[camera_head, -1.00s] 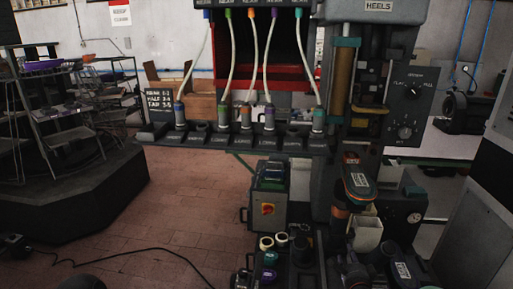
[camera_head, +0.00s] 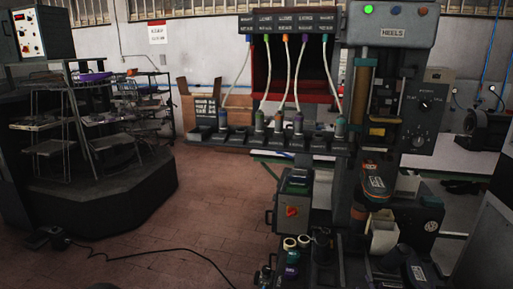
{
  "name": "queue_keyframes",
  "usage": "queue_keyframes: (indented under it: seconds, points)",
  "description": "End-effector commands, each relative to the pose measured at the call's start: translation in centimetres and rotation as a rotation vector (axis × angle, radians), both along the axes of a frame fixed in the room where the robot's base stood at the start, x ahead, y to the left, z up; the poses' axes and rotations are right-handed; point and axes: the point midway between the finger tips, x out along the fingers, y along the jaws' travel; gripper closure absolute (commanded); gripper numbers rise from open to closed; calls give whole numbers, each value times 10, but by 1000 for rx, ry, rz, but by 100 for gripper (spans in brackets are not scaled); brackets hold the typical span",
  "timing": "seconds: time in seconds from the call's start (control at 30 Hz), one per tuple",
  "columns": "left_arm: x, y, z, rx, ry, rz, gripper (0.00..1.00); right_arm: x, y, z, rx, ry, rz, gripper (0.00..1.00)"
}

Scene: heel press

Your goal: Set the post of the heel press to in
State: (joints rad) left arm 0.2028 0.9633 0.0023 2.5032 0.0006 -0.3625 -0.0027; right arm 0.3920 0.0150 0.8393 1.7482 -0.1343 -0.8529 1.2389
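The heel press (camera_head: 405,27) stands at the right, a grey machine with a "HEELS" label and a lit green button on its top box. A dark control panel (camera_head: 424,112) with two round knobs is on its right side. Below it is a labelled block (camera_head: 374,186) over a white bin (camera_head: 384,237). Which part is the post, and how it is set, I cannot tell at this size. Neither of my grippers shows in the view.
A rack (camera_head: 290,140) with several coloured nozzles on pale hoses extends left from the press. A dark platform with wire shelves (camera_head: 95,190) is at the left. The brick floor between is clear except for a black cable.

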Motion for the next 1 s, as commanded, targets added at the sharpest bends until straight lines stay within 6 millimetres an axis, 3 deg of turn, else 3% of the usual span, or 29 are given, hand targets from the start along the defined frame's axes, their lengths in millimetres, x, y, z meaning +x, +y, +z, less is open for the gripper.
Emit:
queue_keyframes:
  seconds: [0.33,0.53,0.77,1.0]
  points:
    - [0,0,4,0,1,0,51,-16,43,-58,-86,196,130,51]
    - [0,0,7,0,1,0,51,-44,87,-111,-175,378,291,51]
    - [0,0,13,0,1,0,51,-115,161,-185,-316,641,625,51]
    - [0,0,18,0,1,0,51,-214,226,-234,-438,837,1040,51]
